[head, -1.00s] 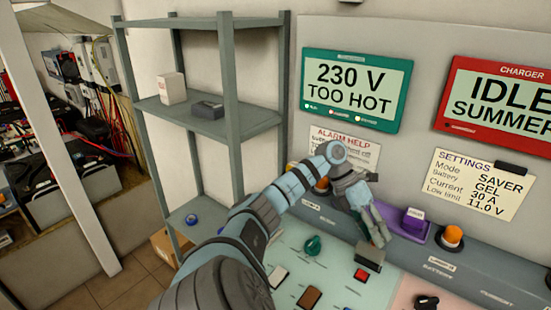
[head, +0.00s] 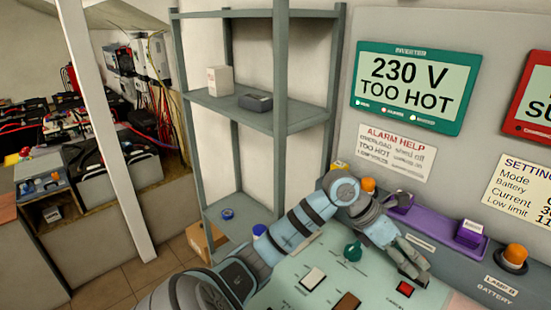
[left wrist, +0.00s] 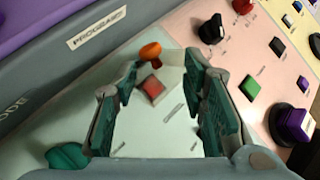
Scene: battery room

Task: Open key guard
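My left gripper (head: 416,276) is over the pale green panel, just beside a small red square part (head: 405,289). In the left wrist view the gripper (left wrist: 162,62) is open, with two green-padded fingers spread and nothing held. The red square part (left wrist: 152,88) lies between the fingers, below them. An orange part (left wrist: 150,50) and a pale tab (left wrist: 170,58) show near the fingertips. I cannot tell which of these is the key guard. My right gripper is not in view.
A green knob (head: 353,251), a white rocker (head: 313,278) and a brown rocker (head: 347,302) stand on the panel. The purple tray (head: 430,222) and an orange lamp (head: 513,257) are on the ledge behind. The inverter screen (head: 407,85) reads "230 V TOO HOT". Grey shelves (head: 280,120) stand at left.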

